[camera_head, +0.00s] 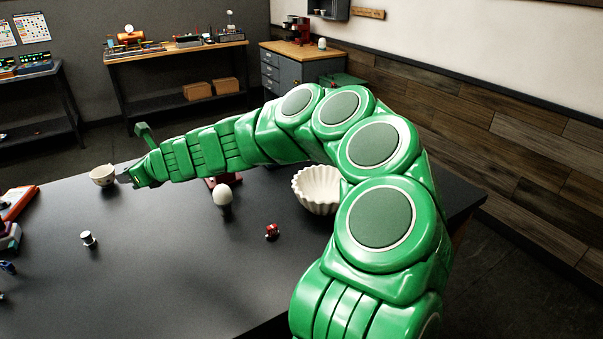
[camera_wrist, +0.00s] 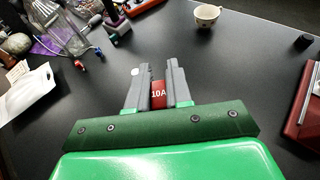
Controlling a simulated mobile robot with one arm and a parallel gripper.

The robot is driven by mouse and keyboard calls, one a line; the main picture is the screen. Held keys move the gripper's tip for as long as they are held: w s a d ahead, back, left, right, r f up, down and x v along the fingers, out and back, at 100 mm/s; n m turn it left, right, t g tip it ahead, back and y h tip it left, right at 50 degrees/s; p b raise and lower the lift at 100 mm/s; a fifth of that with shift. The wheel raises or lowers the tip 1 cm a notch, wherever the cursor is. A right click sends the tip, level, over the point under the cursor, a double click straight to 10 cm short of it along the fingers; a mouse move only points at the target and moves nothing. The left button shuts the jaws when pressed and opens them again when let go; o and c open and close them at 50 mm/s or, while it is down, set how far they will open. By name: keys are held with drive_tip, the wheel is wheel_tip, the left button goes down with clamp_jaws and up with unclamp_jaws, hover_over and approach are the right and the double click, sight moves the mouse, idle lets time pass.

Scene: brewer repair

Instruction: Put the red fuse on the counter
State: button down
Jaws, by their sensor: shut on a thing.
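The red fuse (camera_wrist: 158,94), marked 10A, is between the fingers of my gripper (camera_wrist: 158,74) in the wrist view. My gripper is shut on it. Black counter surface (camera_wrist: 220,75) shows below and around the fingers; I cannot tell the exact height of the fuse above it. In the head view my gripper (camera_head: 125,178) is at the far left end of my arm, over the black counter (camera_head: 170,270) and close to a white cup (camera_head: 103,175). The fuse cannot be made out there.
A white egg-like piece (camera_head: 224,195), a fluted white bowl (camera_head: 318,190), a small red piece (camera_head: 271,231) and a small black-and-white piece (camera_head: 88,239) stand on the counter. A clear bag (camera_wrist: 65,30) and tools crowd the wrist view's upper left. The middle front is mostly clear.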

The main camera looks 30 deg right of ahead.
drive_tip(key=w+d+r+m+t+h, duration=0.1)
drive_tip(key=w+d+m+t+h, duration=0.15)
drive_tip(key=d, duration=0.25)
drive_tip(key=w+d+m+t+h, duration=0.1)
drive_tip(key=w+d+m+h, duration=0.2)
drive_tip(key=d+m+h, duration=0.15)
drive_tip(key=m+g+h, duration=0.9)
drive_tip(key=m+h, duration=0.6)
hover_over(270, 205)
wheel_tip(270, 205, down, 2)
drive_tip(key=shift+t, duration=0.25)
drive_tip(key=shift+w+d+f, duration=0.1)
drive_tip(key=shift+f, duration=8.9)
drive_tip(key=c, duration=1)
unclamp_jaws()
drive_tip(key=shift+c, duration=0.2)
drive_tip(key=shift+f, duration=0.1)
